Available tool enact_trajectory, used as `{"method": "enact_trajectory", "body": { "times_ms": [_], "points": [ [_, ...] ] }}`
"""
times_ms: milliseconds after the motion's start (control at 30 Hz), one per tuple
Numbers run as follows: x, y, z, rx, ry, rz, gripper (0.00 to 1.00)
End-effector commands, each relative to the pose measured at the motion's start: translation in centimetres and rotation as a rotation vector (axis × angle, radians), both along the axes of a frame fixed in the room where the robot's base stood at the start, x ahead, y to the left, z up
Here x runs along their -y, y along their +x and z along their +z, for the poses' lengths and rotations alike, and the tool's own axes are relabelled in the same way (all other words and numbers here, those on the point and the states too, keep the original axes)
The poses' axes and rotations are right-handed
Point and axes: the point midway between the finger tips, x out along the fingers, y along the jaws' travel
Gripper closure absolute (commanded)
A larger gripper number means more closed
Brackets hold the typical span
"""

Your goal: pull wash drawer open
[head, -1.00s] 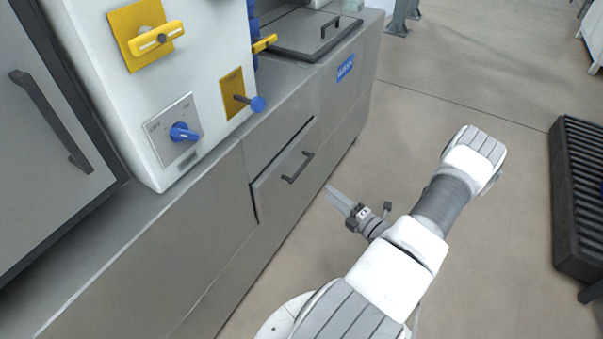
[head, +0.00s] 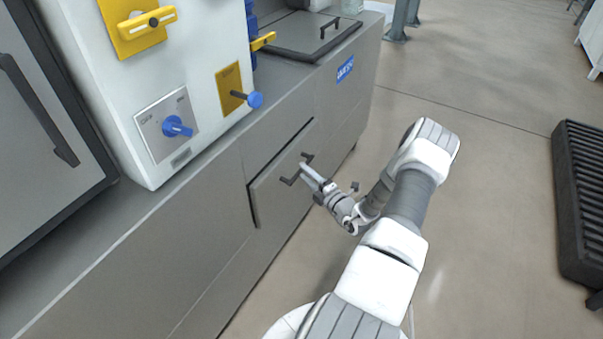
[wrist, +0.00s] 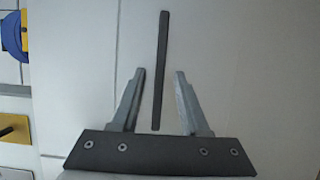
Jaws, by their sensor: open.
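The wash drawer (head: 274,193) is a grey front in the long grey cabinet, with a dark gap along its top and left edges. Its dark bar handle (head: 291,180) is partly covered by my gripper in the head view. My gripper (head: 305,168) is at the handle, coming from the right. In the wrist view the handle (wrist: 162,45) runs upright between the two open fingers of my gripper (wrist: 159,73), with space on both sides. I cannot tell how deep the bar sits between the fingers.
A white control box with a blue knob (head: 177,127) and a yellow plate (head: 231,90) stands on the cabinet at left. A dark lid (head: 305,40) lies on its far top. A black slatted rack (head: 588,205) stands at right. Floor between is clear.

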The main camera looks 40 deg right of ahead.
Motion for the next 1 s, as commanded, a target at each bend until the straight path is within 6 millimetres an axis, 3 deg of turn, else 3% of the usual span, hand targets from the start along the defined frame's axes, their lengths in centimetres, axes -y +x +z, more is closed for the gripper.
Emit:
{"method": "enact_trajectory", "body": {
  "times_ms": [200,533,800,1000],
  "points": [
    [0.0,2.3,0.0,0.001,-0.001,0.001,0.55],
    [0.0,2.6,0.1,0.000,0.000,0.000,0.55],
    [0.0,2.6,0.0,0.001,-0.001,0.001,1.00],
    [0.0,2.6,0.0,0.001,-0.001,0.001,1.00]
  ]
}}
